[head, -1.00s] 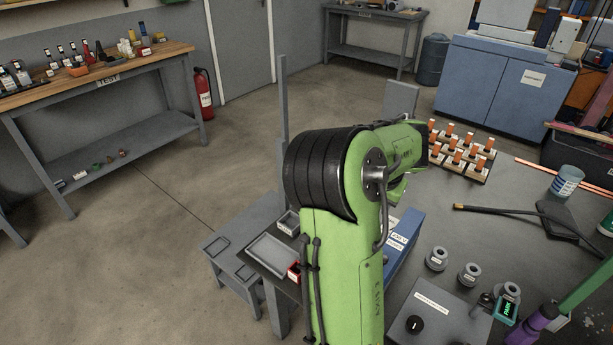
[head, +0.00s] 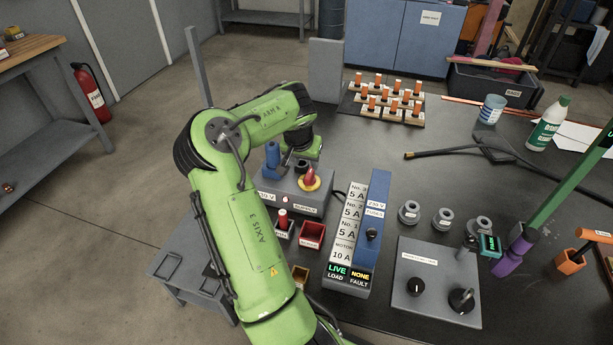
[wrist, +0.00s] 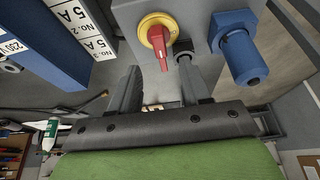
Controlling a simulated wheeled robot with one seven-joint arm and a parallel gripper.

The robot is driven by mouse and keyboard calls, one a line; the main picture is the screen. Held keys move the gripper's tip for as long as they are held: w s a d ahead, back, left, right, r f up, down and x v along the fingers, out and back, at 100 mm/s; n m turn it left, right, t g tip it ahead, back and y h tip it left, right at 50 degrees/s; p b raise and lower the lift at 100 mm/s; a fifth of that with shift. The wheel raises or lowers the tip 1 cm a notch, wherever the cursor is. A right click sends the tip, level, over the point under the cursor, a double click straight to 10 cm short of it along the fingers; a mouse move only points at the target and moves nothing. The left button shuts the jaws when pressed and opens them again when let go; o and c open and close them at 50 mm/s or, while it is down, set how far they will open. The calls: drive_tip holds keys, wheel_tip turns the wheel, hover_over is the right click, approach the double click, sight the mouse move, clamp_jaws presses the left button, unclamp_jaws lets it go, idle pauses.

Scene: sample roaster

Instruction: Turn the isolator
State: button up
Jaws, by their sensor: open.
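The isolator (head: 310,179) is a red handle on a yellow round plate, on top of a grey supply box (head: 286,200) left of centre in the head view. In the wrist view the isolator (wrist: 158,38) is at top centre, with its red handle pointing towards my gripper. My gripper (wrist: 160,88) is open and empty, its two dark fingers apart and short of the handle. In the head view my green arm reaches over the back of the box, and the fingers are mostly hidden there.
A blue plug (head: 273,154) stands on the box beside the isolator; it also shows in the wrist view (wrist: 240,50). The fuse panel (head: 351,225) with its LIVE display stands close on the right. Small bins (head: 311,236) sit in front.

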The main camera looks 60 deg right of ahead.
sight(309, 174)
drive_tip(key=b+x, duration=0.2)
drive_tip(key=x, duration=0.6)
drive_tip(key=shift+d+f, duration=0.15)
drive_tip(key=shift+f, duration=0.2)
drive_tip(key=shift+r, duration=0.1)
clamp_jaws()
